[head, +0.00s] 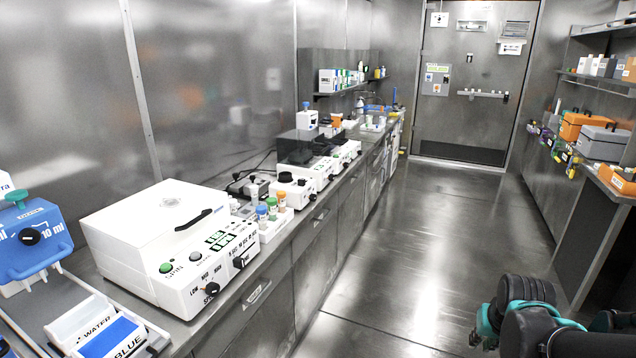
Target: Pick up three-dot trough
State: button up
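I cannot make out a trough with three dots in the head view. At the lower left, a white trough labelled WATER (80,318) stands beside a trough labelled BLUE (112,338) with blue inside. Dark and teal links of my arm show at the bottom right, over the floor and far from the troughs. My gripper is not in view.
A steel counter (268,272) runs along the left wall. It bears a blue 10 ml device (30,262), a large white centrifuge-like machine (150,235) and several smaller instruments. Shelves with boxes (585,125) line the right wall. The floor (420,250) between is clear up to the door (470,90).

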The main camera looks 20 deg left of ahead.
aim_at(77, 324)
jog(key=i+u, duration=0.4)
jog(key=i+l+u, duration=0.15)
jog(key=u, duration=0.3)
jog(key=i+l+u, duration=0.25)
jog(key=u, duration=0.15)
jog(key=i+l+u, duration=0.15)
jog(key=l+u, duration=0.3)
jog(key=j, duration=0.1)
